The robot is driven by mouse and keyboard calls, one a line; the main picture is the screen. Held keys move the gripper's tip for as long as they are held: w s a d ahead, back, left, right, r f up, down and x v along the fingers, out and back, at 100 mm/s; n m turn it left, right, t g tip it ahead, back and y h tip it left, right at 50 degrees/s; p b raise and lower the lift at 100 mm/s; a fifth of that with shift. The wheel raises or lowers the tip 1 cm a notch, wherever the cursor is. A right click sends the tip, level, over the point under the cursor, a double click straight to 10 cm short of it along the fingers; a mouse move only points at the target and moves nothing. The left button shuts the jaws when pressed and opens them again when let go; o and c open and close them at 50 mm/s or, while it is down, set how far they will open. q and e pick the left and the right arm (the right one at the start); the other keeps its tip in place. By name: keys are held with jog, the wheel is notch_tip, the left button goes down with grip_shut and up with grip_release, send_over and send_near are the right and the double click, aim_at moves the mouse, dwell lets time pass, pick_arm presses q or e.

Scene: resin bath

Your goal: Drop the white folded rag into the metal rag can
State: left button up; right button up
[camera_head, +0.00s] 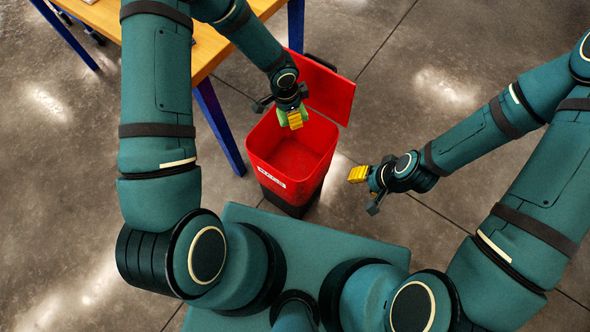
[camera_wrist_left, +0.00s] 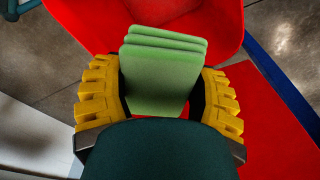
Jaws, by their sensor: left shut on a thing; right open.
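A green folded rag (camera_wrist_left: 163,68) is between the yellow finger pads of my left gripper (camera_wrist_left: 160,95) in the left wrist view. No white rag shows. In the head view my left gripper (camera_head: 294,119) is shut on the rag, whose green edges (camera_head: 283,118) show beside the pads. It is over the back part of an open red can (camera_head: 265,150) with a white label, its lid (camera_head: 328,90) tipped back. The rag looks above the can's opening; how high I cannot tell. My right gripper (camera_head: 360,176) is open and empty, right of the can.
A wooden table (camera_head: 210,48) with blue legs (camera_head: 218,125) stands at the upper left, close to the can. The grey concrete floor (camera_head: 440,85) is clear to the right of the can. The inside of the can shows bare red where visible.

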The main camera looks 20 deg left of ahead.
pick_arm(q)
notch_tip(320, 180, down, 5)
jog(key=b, duration=0.3)
jog(key=shift+f, duration=0.2)
jog(key=o, duration=1.3)
jog(key=shift+o, duration=0.2)
jog(key=r, duration=0.7)
jog(key=a+r, duration=0.1)
jog(key=r, duration=0.3)
jog(key=shift+s+r, duration=0.1)
jog(key=shift+s, duration=0.25)
jog(key=shift+a+r, duration=0.1)
jog(key=shift+r, duration=0.3)
jog(key=shift+s, duration=0.1)
